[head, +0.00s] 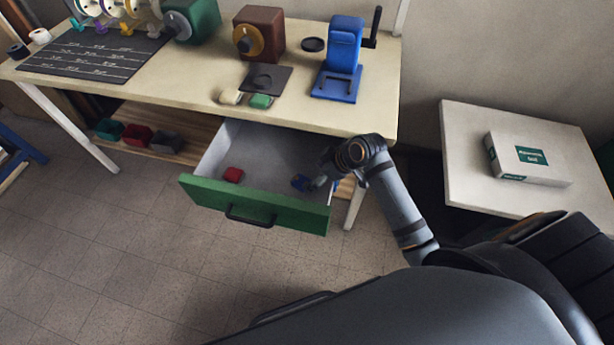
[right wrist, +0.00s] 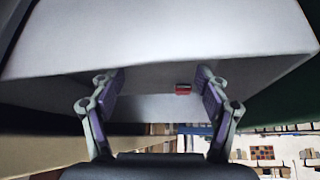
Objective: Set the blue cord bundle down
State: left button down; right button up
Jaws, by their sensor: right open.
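The blue cord bundle (head: 299,183) lies in the right part of the open drawer (head: 255,203), just inside its green front. My right gripper (head: 319,182) reaches into the drawer from the right, with its fingertips close beside the blue bundle; whether they touch cannot be told. In the right wrist view my right gripper (right wrist: 160,88) has its two fingers spread apart with nothing between the pads. The blue bundle cannot be made out in that view. My left gripper is out of view.
A red bundle (head: 233,174) lies in the drawer's left part and shows in the right wrist view (right wrist: 183,89). The workbench (head: 190,75) above holds a blue device (head: 342,58) and cream and green bundles. A side table (head: 480,150) with a white box (head: 528,160) stands right.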

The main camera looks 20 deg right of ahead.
jog(key=v, duration=0.4)
jog(key=shift+s+d+r, duration=0.1)
jog(key=shift+s+r, duration=0.05)
jog(key=shift+r, duration=0.25)
